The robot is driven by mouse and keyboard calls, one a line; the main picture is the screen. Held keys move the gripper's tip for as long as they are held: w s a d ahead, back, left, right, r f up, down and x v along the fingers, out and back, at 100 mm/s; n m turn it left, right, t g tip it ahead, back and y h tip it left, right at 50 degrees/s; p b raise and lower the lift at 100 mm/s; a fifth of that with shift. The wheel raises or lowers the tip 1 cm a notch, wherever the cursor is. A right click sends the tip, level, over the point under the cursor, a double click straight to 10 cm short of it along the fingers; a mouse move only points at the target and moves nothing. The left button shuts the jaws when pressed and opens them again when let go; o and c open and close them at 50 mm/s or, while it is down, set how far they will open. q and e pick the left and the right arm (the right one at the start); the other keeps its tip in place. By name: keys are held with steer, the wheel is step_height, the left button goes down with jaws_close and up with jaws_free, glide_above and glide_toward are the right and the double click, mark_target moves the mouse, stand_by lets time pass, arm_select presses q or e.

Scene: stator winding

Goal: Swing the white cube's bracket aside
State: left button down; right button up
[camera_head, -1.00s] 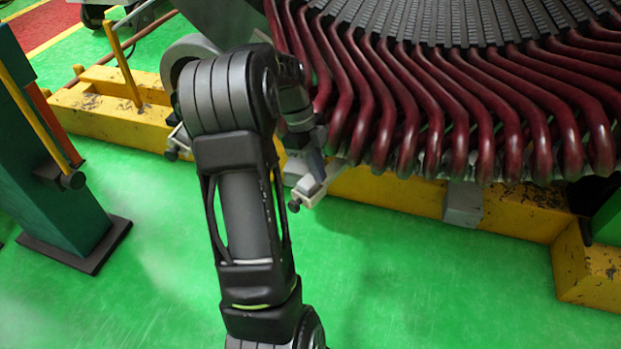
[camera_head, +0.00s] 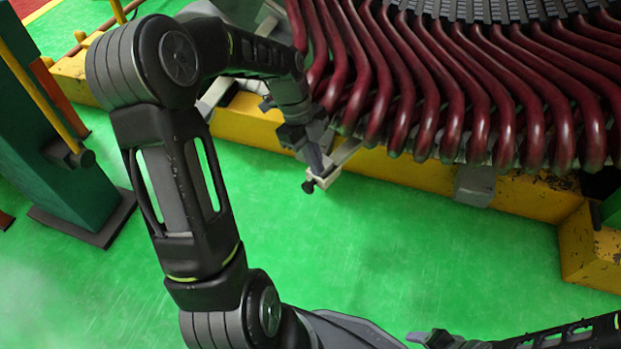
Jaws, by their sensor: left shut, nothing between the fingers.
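The white cube (camera_head: 322,178) is small and sits low in front of the stator's coil ends, with a dark knob on its left side. A pale, thin bracket (camera_head: 346,151) runs from it up and right toward the coils. My left gripper (camera_head: 316,163) points down with its tips close to the cube's upper left side. Its fingers are shut with nothing between them. I cannot tell whether they touch the cube or bracket, because the gripper covers part of both. A dark part of my right arm shows at the bottom right; I cannot make out its gripper clearly.
The stator's dark red coils (camera_head: 450,90) fill the upper right. A yellow base beam (camera_head: 400,172) runs below them, with a grey block (camera_head: 475,185) on its front. A green post (camera_head: 60,160) stands at the left. The green floor (camera_head: 430,250) in front is clear.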

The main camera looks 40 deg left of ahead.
arm_select(q)
step_height(320, 180, down, 10)
steer(key=b, duration=0.5)
steer(key=shift+a, duration=0.25)
steer(key=a+m+p, duration=0.1)
steer(key=a, duration=0.6)
steer(key=shift+w+m, duration=0.25)
steer(key=shift+m, duration=0.05)
